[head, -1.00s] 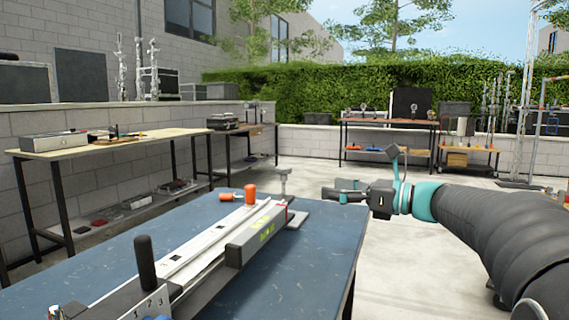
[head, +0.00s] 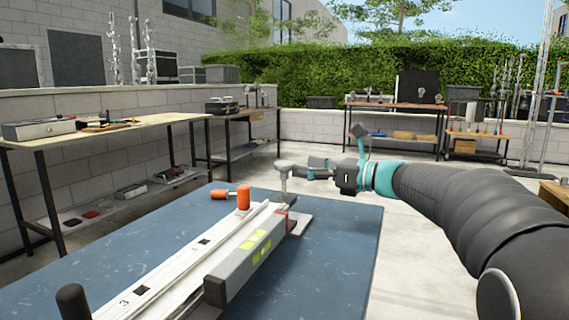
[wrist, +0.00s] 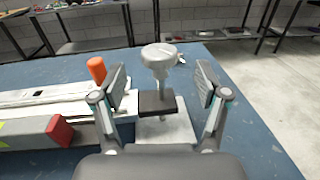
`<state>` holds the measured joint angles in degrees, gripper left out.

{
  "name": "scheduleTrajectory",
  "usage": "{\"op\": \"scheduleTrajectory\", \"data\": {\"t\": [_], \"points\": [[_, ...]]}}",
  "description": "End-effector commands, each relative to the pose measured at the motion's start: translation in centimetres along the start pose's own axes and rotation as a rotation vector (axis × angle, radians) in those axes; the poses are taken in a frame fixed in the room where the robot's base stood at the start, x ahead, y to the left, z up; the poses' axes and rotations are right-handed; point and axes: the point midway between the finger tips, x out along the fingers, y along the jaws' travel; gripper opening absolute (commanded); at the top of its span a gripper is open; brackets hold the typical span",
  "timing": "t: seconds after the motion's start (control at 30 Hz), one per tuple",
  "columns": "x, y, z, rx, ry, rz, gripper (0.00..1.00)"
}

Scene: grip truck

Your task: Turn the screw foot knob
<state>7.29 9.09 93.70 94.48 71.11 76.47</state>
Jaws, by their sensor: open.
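The screw foot knob (wrist: 160,54) is a light grey round head on a tapered stem. It stands upright on a screw over a grey foot plate (wrist: 172,131) at the end of the rail device. In the wrist view it is between and beyond the fingertips of my gripper (wrist: 162,86), which is open and empty. In the head view the knob (head: 284,165) is at the tips of my gripper (head: 300,170), which reaches in from the right. I cannot tell there whether they touch.
The table's right part is bare. A wooden-topped bench (head: 110,132) stands behind on the left.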

Motion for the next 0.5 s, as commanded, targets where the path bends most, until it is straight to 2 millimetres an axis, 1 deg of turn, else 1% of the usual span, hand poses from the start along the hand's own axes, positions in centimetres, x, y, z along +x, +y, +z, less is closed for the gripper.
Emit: {"op": "scheduleTrajectory", "data": {"t": [0.03,0.2,0.4,0.5], "points": [[1.1,0.1,0.0,0.001,0.0,0.005,0.74],[3.8,0.1,0.0,0.0,0.001,0.003,0.74],[5.8,0.1,0.0,0.0,0.0,0.002,0.74],[6.2,0.0,0.0,0.0,0.0,0.0,0.74]]}}
